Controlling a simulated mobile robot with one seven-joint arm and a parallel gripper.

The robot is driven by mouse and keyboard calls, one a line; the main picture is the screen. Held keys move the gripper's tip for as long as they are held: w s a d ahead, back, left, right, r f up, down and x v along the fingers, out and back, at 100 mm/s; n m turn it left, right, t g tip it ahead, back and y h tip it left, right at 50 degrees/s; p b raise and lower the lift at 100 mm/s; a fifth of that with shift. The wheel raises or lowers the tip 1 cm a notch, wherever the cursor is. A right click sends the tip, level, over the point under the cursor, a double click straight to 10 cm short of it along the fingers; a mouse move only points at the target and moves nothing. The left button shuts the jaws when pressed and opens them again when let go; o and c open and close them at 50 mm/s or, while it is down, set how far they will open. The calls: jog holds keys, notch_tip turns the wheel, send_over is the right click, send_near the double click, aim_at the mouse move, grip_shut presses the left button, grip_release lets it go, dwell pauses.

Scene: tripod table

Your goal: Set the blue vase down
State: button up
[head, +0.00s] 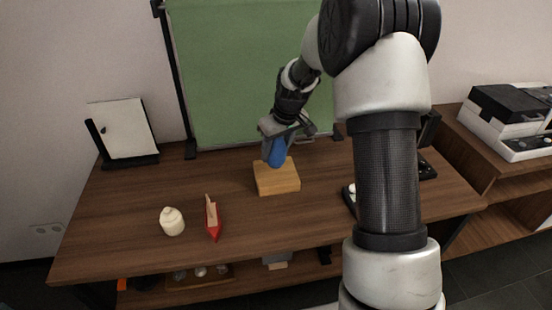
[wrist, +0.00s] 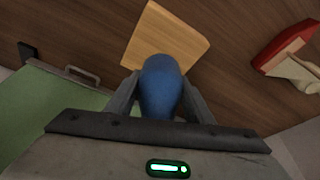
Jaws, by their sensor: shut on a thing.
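The blue vase (head: 276,153) is held in my gripper (head: 275,143) over the brown table (head: 120,215). In the head view its lower end overlaps the back part of a light wooden block (head: 277,181). I cannot tell whether it touches the block. In the wrist view the vase (wrist: 160,85) sits between the two fingers (wrist: 160,98), which are shut on it. The wooden block (wrist: 165,38) shows just beyond it, partly hidden by the vase.
A cream jar (head: 172,222) and a red object with a tan piece (head: 212,218) stand to the left of the block. A green panel (head: 240,80) rises behind the table. A white board on a stand (head: 122,130) is at the back left. The table's left part is mostly clear.

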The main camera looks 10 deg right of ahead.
jog(key=shift+f, duration=1.3)
jog(key=shift+f, duration=0.2)
jog(key=o, duration=1.2)
